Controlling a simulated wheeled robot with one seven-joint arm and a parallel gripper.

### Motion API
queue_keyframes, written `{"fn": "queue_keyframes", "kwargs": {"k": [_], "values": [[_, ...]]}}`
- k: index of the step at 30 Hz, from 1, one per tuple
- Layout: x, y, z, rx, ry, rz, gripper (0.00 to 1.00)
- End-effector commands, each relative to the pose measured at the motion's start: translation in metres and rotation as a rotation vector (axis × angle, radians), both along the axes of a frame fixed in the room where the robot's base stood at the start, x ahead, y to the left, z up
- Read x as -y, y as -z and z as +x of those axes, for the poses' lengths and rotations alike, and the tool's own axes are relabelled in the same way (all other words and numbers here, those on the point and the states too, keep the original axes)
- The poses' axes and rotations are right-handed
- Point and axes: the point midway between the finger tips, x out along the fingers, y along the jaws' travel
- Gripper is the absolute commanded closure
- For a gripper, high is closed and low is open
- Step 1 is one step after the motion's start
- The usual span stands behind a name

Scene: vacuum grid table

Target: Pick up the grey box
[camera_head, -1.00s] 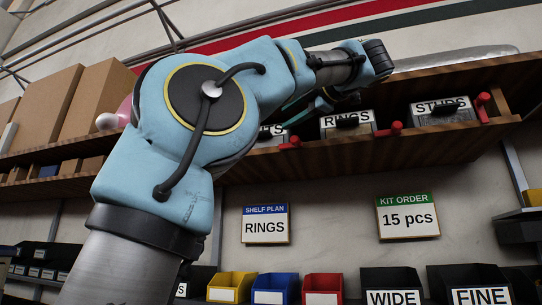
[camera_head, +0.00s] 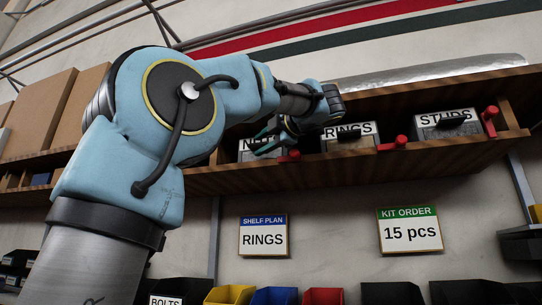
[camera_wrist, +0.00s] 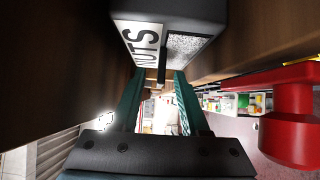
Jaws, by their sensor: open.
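Three grey boxes with black handles stand on the wooden shelf. The one labelled NUTS (camera_head: 252,156) is partly behind my gripper; the RINGS box (camera_head: 350,142) is in the middle and the STUDS box (camera_head: 446,131) at the right. My gripper (camera_head: 266,144) is at the front of the NUTS box. In the wrist view the NUTS box (camera_wrist: 185,18) fills the top. My open fingers (camera_wrist: 157,78) point toward its black handle (camera_wrist: 162,66), which shows between their tips; I cannot tell whether they touch it.
Red knobs stand beside the boxes, one (camera_wrist: 290,118) large and close at the right of the wrist view. The shelf edge (camera_head: 400,165) runs below the boxes. SHELF PLAN RINGS (camera_head: 263,236) and KIT ORDER 15 pcs (camera_head: 410,230) signs hang below, above coloured bins (camera_head: 275,296).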

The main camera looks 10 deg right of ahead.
Motion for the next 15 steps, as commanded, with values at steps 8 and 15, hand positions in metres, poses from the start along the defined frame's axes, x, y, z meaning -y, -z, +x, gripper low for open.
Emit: {"fn": "queue_keyframes", "kwargs": {"k": [8, 15], "values": [[-0.0013, 0.0007, 0.0039, 0.000, 0.002, 0.000, 0.55], [-0.0012, 0.0007, 0.0038, 0.000, 0.002, 0.000, 0.81]]}}
